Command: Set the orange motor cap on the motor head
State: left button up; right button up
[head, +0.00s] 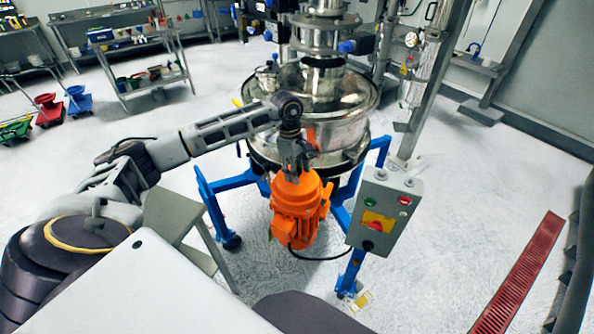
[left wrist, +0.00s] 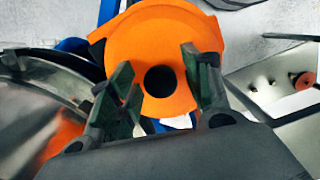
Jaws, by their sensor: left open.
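The orange motor (head: 298,212) stands upright in front of the steel sifter. My left gripper (head: 292,175) points down just above its top in the head view. In the left wrist view a round orange cap-like top (left wrist: 160,35) with a dark central hole lies beyond my open left fingers (left wrist: 160,90). The fingers appear on either side of the hole, with nothing seen gripped between them. I cannot tell whether they touch the orange surface, or where the cap ends and the motor head begins. My right gripper is not in view.
The steel sifter vessel (head: 315,105) stands behind the motor on a blue frame (head: 228,182). A grey control box (head: 385,212) with buttons is close on the right of the motor. A grey stand (head: 172,215) is left of the motor. Open floor lies farther right.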

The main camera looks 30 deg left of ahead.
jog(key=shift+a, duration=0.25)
pick_arm(q)
jog(key=shift+r, duration=0.15)
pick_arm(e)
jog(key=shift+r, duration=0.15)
pick_arm(q)
jog(key=shift+r+p, duration=0.55)
jog(key=shift+p, duration=0.1)
jog(key=r, duration=0.3)
jog(key=r+b, duration=0.1)
jog(key=shift+a+r, duration=0.3)
jog(key=shift+a, duration=0.1)
notch_tip(320, 180, up, 7)
jog(key=a, duration=0.1)
jog(key=shift+b, duration=0.4)
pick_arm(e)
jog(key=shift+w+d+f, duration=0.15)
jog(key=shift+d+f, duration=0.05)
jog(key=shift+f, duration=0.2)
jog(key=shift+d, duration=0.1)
